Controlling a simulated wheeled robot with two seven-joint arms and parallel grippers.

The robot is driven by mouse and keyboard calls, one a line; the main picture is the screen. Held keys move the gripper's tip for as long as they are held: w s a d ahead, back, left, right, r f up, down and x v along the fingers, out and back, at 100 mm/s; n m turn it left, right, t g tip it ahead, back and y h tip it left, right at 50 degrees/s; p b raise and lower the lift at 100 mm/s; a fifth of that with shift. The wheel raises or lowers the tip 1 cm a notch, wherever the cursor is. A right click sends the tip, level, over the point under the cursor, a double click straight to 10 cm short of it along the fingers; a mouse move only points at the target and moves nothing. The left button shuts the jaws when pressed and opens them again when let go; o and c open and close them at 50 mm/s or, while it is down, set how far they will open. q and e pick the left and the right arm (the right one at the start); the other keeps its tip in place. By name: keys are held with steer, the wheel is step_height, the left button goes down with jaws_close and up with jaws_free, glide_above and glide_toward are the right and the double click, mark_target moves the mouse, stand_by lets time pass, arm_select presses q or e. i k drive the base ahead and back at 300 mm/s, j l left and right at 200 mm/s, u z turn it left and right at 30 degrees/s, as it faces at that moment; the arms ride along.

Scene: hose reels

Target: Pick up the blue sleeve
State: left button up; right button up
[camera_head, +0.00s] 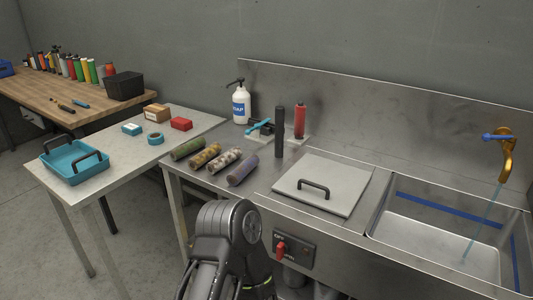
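Several sleeves lie side by side on the steel counter left of the hatch lid. The rightmost sleeve (243,169) is a dull blue-purple cylinder lying on its side, the closest to blue among them. To its left lie a mottled grey-brown sleeve (224,159), a yellow-brown patterned sleeve (206,155) and a dark green sleeve (187,149). A dark link of my own arm rises at the bottom centre, in front of the counter and below the sleeves. No fingertips of either gripper show, and no sleeve is seen held.
A black upright cylinder (279,132), a red bottle (299,121) and a white soap bottle (241,103) stand behind the sleeves. A lid with a handle (321,193) and a sink (438,232) are to the right. A teal tray (75,164) sits on the left table.

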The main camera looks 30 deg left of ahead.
mark_target(235, 178)
steer(key=u, duration=1.2)
steer(key=z, duration=1.4)
steer(key=u, duration=1.45)
steer(key=i+j, duration=0.35)
steer(key=i, duration=0.15)
steer(key=i+j, duration=0.35)
steer(key=i+z, duration=0.1)
steer(key=z, duration=0.95)
